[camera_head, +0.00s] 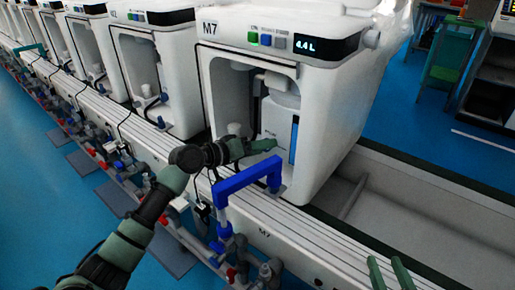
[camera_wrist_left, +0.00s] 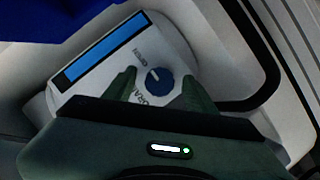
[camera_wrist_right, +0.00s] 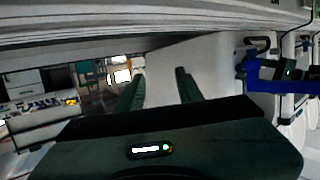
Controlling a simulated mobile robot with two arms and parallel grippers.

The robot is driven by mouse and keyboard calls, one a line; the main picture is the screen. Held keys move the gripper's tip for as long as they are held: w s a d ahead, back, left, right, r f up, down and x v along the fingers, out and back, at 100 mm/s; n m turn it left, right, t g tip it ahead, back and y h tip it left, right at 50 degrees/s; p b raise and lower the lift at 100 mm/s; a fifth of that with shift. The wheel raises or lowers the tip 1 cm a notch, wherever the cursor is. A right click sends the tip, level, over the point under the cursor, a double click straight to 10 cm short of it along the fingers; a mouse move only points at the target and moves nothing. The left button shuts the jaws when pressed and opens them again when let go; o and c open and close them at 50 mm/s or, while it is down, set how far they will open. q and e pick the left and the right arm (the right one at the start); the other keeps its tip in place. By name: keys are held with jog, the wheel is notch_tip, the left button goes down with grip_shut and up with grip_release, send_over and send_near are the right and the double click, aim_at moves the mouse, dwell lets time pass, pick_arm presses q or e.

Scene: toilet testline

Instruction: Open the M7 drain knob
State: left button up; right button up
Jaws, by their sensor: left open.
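The blue round drain knob (camera_wrist_left: 158,79) with a white pointer mark sits on a white panel beside printed lettering in the left wrist view. The M7 unit (camera_head: 340,110) is the large white machine in the head view, with a lit display. My left gripper (camera_head: 266,144) reaches into its front recess; the knob cannot be made out there. In the left wrist view the left gripper's (camera_wrist_left: 158,84) fingers are apart, one on each side of the knob; contact cannot be told. My right gripper (camera_head: 388,272) is open and empty, low at the right.
A blue pipe bracket (camera_head: 248,178) stands in front of the recess, close to my left arm. A white tank with a blue level strip (camera_head: 294,140) is inside the recess. Similar machines line the left. An empty trough (camera_head: 410,205) lies to the right.

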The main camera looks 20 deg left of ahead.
pick_arm(q)
jog(key=p+v, duration=0.1)
jog(key=v, duration=0.6)
jog(key=shift+s+a, duration=0.2)
jog(key=shift+s, duration=0.05)
pick_arm(e)
jog(key=s+d+f+g+h, duration=0.1)
jog(key=s+d+f+g, duration=0.1)
jog(key=s+f+g, duration=0.2)
notch_tip(320, 180, down, 2)
jog(key=shift+f, duration=0.1)
jog(key=shift+s+a, duration=0.1)
